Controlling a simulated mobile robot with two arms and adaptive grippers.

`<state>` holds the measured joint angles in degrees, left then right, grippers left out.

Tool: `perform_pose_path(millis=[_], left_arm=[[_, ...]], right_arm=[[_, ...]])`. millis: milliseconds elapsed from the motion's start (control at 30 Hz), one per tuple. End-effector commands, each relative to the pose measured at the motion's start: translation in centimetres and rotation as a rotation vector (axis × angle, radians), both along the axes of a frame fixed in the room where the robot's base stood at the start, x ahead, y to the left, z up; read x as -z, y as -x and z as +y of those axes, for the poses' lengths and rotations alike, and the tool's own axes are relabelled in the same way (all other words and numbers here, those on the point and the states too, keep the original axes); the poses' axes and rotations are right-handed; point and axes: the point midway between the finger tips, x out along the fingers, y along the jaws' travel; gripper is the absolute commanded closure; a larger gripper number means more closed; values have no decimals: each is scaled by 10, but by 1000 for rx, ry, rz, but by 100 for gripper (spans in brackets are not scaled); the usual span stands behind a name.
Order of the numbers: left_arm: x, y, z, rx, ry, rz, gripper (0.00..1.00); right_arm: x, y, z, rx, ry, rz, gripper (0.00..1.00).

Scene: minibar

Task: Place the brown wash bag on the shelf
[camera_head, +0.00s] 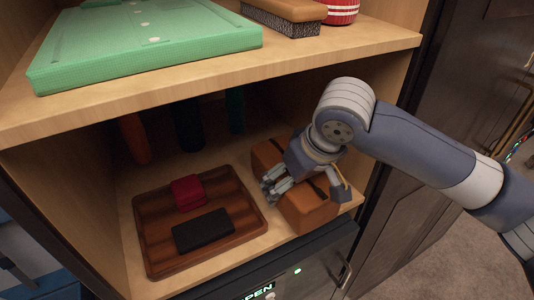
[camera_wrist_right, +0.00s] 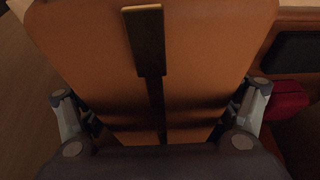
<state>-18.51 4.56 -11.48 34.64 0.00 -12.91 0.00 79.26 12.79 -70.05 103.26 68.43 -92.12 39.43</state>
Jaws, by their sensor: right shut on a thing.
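The brown wash bag (camera_head: 309,209) is on the lower shelf (camera_head: 205,277), at its right side, beside the wooden tray. My right gripper (camera_head: 277,187) reaches in from the right and is shut on the bag. In the right wrist view, the orange-brown bag (camera_wrist_right: 95,50) fills the middle, with a dark zip strip and a tab running down it. The fingers of my right gripper (camera_wrist_right: 160,120) lie on both sides of it. Part of the bag is hidden behind the gripper in the head view. My left gripper is not in view.
The wooden tray (camera_head: 155,250) holds a red item (camera_head: 188,192) and a black item (camera_head: 203,231). Dark, orange and green upright items stand at the back. The upper shelf (camera_head: 330,53) bears a green case (camera_head: 150,40), a brush and a red-white object. A dark appliance sits below.

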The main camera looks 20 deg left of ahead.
Motion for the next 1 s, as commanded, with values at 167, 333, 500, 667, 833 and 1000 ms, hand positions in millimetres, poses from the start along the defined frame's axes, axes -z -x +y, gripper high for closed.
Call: perform_pose_path(millis=[167,333,500,667,833,1000], left_arm=[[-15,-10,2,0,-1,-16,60],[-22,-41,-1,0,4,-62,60],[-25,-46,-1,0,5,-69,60],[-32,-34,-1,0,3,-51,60],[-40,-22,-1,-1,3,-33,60],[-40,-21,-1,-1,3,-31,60]], right_arm=[[-4,-26,26,2,-1,0,55],[-2,-39,39,1,-1,0,55],[-2,-45,46,0,-2,-2,55],[-4,-59,60,1,-2,-1,55],[6,-66,66,0,1,0,55],[14,-66,66,0,-1,-2,55]])
